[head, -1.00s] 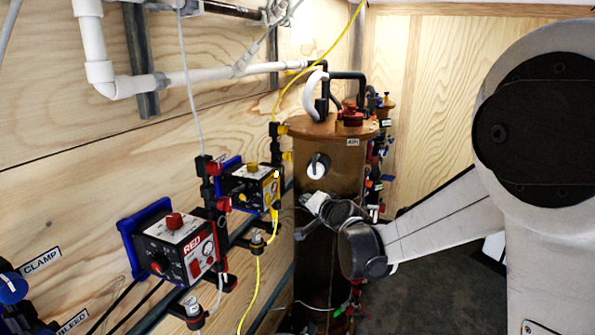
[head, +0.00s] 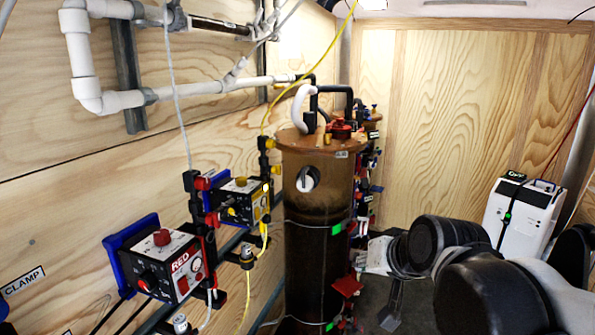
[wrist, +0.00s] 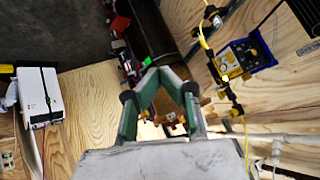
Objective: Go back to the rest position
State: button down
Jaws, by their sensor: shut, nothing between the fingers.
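My gripper (head: 392,304) hangs low in the head view, right of the tall brown cylinder (head: 318,255) and apart from it as far as I can tell. In the wrist view my gripper (wrist: 158,74) has green-edged fingers that meet at their tips, with nothing between them. My dark, rounded arm joints fill the lower right of the head view.
The red-labelled box (head: 165,262) and the yellow-labelled box (head: 240,200) are on the left wooden wall. White pipes (head: 190,92) run above them. A white case (head: 520,218) stands at the back right. Some dark floor shows between cylinder and case.

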jog(key=s+d+f+g+h, duration=0.1)
jog(key=s+d+f, duration=0.1)
jog(key=s, duration=0.5)
jog(key=s+d+f+n+g+h, duration=0.1)
jog(key=s+d+f, duration=0.2)
jog(key=s, duration=0.4)
jog(key=shift+s+d+h, duration=0.3)
jog(key=shift+s+d, duration=0.05)
jog(key=shift+d, duration=0.55)
dwell(5.7)
